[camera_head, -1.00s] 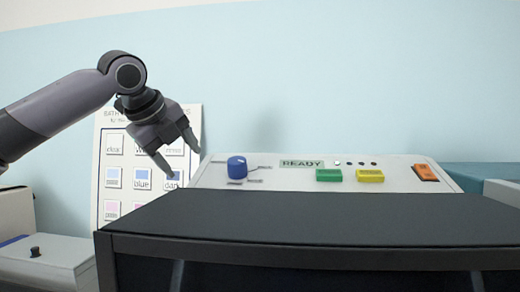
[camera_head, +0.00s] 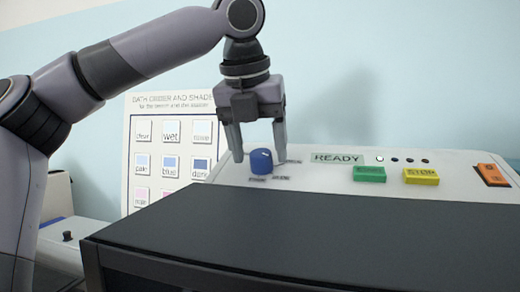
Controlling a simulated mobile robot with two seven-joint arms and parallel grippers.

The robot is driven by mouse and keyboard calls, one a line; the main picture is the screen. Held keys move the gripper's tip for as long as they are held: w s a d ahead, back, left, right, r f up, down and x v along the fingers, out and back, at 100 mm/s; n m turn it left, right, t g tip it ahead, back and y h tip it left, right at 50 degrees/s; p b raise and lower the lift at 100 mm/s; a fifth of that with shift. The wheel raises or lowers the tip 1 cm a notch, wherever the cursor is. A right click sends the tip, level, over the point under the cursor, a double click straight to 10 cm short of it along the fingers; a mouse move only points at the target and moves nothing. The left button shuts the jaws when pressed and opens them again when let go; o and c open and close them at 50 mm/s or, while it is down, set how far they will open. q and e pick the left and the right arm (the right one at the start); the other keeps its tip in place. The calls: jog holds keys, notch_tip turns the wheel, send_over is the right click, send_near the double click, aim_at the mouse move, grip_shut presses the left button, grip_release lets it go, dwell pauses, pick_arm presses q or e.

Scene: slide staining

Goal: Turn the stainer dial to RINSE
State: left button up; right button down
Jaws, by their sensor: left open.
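The stainer dial (camera_head: 261,162) is a blue knob with a light pointer mark on its top. It stands on the left part of the white stainer panel (camera_head: 320,178), with small labels around it that are too small to read. My left gripper (camera_head: 258,158) points down over the dial from above. It is open, with one finger to the left of the dial and one to the right. I cannot tell whether the fingers touch it. The READY display (camera_head: 337,158) is right of the dial. My right gripper is not in view.
A green button (camera_head: 369,174), a yellow STOP button (camera_head: 421,177) and an orange switch (camera_head: 491,175) sit further right on the panel. A dark flat surface (camera_head: 300,225) fills the front. A bath chart (camera_head: 145,150) stands behind at left.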

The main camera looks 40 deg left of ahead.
pick_arm(q)
jog(key=shift+w+f, duration=0.15)
jog(key=shift+f, duration=0.2)
jog(key=c, duration=1.1)
jog(key=shift+o, duration=0.2)
